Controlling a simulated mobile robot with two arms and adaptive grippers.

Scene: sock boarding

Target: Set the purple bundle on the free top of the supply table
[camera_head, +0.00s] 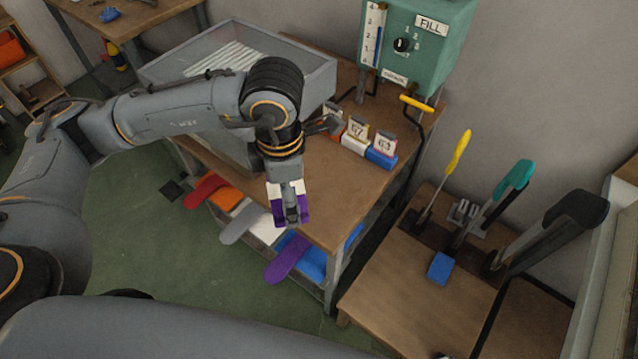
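The purple bundle (278,212) has a white band near its top and shows on both sides of my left gripper (291,215). The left gripper points down, and its fingers appear shut on the bundle, covering its middle. Bundle and gripper are over the front part of a brown wooden table (335,205); I cannot tell whether the bundle touches it. Which table is the supply table is not labelled. My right gripper is not in view.
The brown table carries a grey bin (318,75), numbered blocks (381,158) and a green FILL machine (430,45). Coloured boards, one purple (287,262), stick out below it. A lever bench (415,285) stands right. Another wooden table (125,22) is at the upper left.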

